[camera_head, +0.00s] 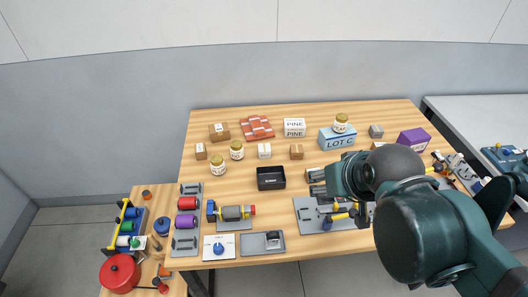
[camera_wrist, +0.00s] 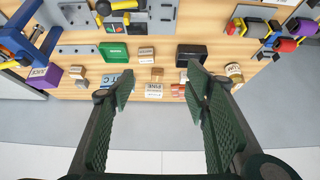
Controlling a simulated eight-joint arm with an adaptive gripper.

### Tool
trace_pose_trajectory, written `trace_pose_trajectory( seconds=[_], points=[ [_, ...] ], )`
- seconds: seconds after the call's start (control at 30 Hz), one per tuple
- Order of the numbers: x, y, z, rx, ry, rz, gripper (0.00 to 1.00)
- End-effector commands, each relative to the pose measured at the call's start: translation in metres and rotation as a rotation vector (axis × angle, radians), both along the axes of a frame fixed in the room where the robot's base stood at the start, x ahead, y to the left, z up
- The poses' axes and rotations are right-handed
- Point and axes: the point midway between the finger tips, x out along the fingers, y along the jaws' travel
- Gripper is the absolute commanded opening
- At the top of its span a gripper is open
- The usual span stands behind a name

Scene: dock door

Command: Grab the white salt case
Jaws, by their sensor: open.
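A white box with dark lettering that reads FINE (camera_head: 294,127) stands near the back middle of the table; it is the likely white salt case, though I cannot read the word salt. In the wrist view a white lettered box (camera_wrist: 154,91) shows beyond and between the fingertips, apart from them. My gripper (camera_head: 313,183) is open and empty, above the table, in front of and to the right of the white box in the head view. Its two fingers (camera_wrist: 160,82) are spread wide in the wrist view.
Red packets (camera_head: 257,127) lie left of the white box; a blue LOT C box (camera_head: 337,138) with a jar (camera_head: 341,122) on top is right. Small cartons (camera_head: 264,151) (camera_head: 296,152) and a black bin (camera_head: 271,178) stand in front. A purple box (camera_head: 414,140) is far right.

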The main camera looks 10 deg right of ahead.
Motion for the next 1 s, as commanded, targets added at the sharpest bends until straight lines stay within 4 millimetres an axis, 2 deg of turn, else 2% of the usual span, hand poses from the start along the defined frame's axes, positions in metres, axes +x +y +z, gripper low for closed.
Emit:
trace_pose_trajectory(
  seconds=[0.53, 0.77, 1.0],
  points=[
    [0.006, 0.001, 0.004, -0.013, 0.009, 0.019, 0.5],
    [0.025, 0.004, 0.014, -0.055, 0.041, 0.084, 0.5],
    [0.055, 0.01, 0.026, -0.117, 0.087, 0.183, 0.5]
  ],
)
